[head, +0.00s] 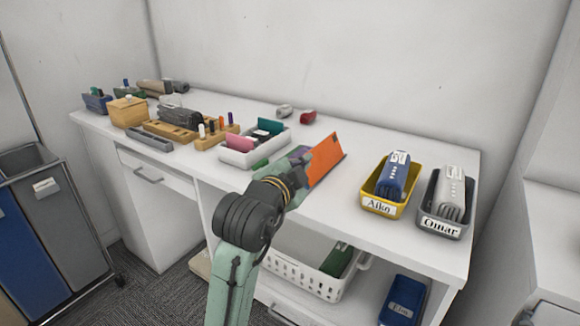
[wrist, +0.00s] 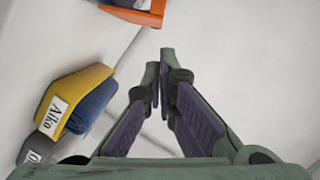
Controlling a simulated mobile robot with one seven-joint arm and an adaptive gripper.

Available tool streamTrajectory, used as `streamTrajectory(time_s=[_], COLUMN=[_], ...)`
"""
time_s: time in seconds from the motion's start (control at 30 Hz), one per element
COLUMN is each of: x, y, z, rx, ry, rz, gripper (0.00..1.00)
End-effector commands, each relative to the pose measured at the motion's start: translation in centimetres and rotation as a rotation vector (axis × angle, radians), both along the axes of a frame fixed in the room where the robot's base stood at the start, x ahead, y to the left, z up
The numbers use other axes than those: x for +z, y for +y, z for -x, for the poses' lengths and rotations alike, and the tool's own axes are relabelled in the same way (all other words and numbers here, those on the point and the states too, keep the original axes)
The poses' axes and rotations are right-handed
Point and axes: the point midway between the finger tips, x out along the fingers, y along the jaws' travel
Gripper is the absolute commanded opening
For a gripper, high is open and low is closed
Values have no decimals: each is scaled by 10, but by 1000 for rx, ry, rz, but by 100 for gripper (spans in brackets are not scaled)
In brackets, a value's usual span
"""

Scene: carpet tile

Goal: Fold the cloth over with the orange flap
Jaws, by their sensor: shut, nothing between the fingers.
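Part of the flap's orange edge (wrist: 132,13) also shows at the top of the wrist view, just beyond my fingertips. My gripper (wrist: 160,64) is shut and empty, its fingertips close together over bare table and apart from the flap. In the head view my wrist hides most of the gripper and the near left side of the flap. Most of the cloth is hidden.
A yellow bin (head: 373,204) labelled Aiko and a grey bin (head: 431,226) labelled Omar stand right of the flap, holding rolled items. A white tray (head: 236,158) stands left, with wooden racks (head: 170,131) beyond. The table between flap and yellow bin is clear.

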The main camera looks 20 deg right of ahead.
Motion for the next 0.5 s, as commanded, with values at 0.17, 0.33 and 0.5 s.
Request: streamTrajectory(time_s=[0.17,0.33,0.5], x=[-5,-21,-28], y=[-22,-6,-2], z=[-28,-42,-49], rx=[0,2,1], ry=[5,4,1], rz=[-1,0,0], gripper=[0,0,0])
